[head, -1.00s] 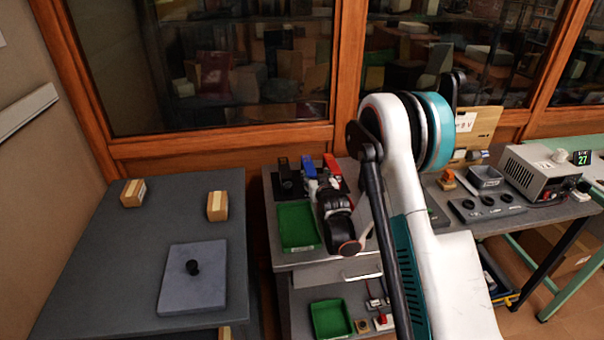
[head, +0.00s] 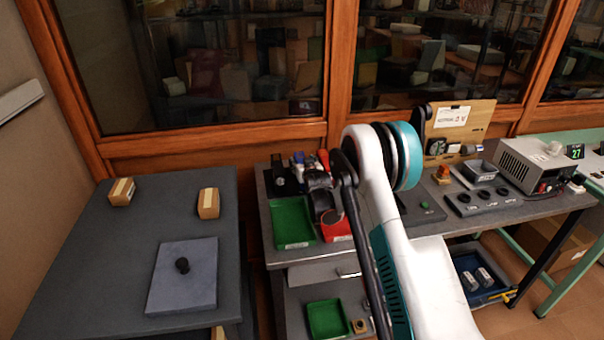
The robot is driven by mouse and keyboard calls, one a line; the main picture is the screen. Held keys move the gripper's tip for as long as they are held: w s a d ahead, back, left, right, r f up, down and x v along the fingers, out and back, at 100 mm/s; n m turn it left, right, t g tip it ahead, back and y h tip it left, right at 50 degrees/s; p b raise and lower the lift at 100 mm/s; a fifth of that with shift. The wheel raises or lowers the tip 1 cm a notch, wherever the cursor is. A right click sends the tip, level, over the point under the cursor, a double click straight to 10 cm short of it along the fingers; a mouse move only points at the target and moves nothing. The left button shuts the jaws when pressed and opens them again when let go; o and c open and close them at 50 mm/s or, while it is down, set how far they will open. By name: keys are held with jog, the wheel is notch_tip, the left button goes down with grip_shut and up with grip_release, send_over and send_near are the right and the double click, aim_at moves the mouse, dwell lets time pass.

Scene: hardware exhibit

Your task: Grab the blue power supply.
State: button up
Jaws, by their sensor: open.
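A small blue item (head: 298,158), which could be the blue power supply, stands at the back of the middle bench between a black item (head: 279,172) and a red item (head: 323,160). Only its upper part shows; the rest is hidden or too small to make out. My gripper (head: 318,182) hangs over the bench just in front of and to the right of the blue item. It is dark, open and seen from behind, with its fingertips hard to make out. I see nothing held in it, and cannot tell whether it touches anything.
A green tray (head: 292,222) and a red tray (head: 337,229) lie below my gripper. A grey bench power unit (head: 536,164) stands on the right bench. Glass cabinets stand behind.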

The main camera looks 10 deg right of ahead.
grip_shut()
jog(key=shift+w, duration=0.1)
jog(key=shift+r, duration=0.1)
